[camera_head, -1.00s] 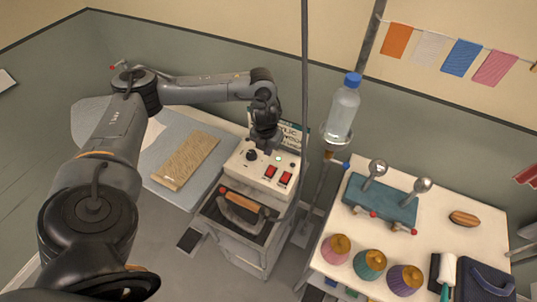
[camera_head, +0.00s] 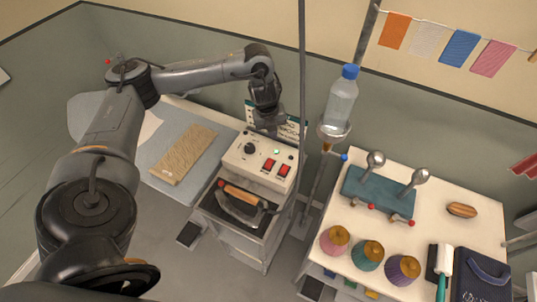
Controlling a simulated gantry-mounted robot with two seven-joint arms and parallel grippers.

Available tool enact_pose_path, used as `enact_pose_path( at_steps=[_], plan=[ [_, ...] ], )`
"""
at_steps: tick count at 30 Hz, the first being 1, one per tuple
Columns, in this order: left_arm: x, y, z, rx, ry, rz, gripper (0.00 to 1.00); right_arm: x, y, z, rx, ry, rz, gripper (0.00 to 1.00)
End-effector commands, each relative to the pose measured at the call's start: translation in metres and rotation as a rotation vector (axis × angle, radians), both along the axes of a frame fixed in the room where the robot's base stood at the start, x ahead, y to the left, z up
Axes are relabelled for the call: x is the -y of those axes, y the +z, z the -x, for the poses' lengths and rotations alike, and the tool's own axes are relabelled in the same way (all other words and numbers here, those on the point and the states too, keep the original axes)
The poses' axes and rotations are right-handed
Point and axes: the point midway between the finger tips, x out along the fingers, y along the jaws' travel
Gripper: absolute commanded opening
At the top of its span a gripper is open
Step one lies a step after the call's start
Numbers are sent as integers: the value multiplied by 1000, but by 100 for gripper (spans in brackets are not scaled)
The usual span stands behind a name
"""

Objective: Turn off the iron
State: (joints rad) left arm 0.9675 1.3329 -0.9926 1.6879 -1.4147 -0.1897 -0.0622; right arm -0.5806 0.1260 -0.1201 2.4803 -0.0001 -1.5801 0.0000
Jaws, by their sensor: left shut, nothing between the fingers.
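The white control box (camera_head: 258,176) stands at the centre, with a black knob (camera_head: 250,149), a lit green lamp (camera_head: 277,152) and two red switches, the left one (camera_head: 268,165) and the right one (camera_head: 284,170). The switches' exact tilt is too small to tell. The iron (camera_head: 242,206), with a wooden handle, rests in the dark-topped cart below the box. My left gripper (camera_head: 268,128) is shut and empty. It hangs over the back edge of the box, behind the knob and lamp, apparently clear of the panel. My right gripper is out of view.
A thin vertical pole (camera_head: 303,100) rises just right of the box. A sign (camera_head: 291,128) stands behind the box. The ironing board (camera_head: 160,145) with a tan cloth (camera_head: 184,154) lies left; a white table (camera_head: 440,225) with tools stands right.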

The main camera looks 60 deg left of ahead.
Motion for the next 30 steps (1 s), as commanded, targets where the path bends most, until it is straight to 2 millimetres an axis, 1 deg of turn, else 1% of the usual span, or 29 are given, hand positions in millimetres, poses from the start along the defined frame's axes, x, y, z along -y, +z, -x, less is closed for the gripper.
enact_pose_path(
  at_steps=[1,3,6,9,12,17,20,26,30],
  plan=[
    [-2,10,-9,24,125,47,0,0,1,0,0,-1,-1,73],
    [-4,21,-18,49,304,121,0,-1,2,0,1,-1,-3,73],
    [-8,29,-25,61,518,220,0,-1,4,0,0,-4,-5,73],
    [-16,32,-26,56,691,303,0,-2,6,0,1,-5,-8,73],
    [-24,29,-22,43,808,363,0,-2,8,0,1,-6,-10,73],
    [-36,18,-10,22,880,400,0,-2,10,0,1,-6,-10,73],
    [-40,7,-1,3,903,403,0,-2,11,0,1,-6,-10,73],
    [-41,-17,19,-49,920,386,0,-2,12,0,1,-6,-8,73],
    [-40,-25,26,-68,923,377,0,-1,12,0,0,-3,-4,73]
  ],
)
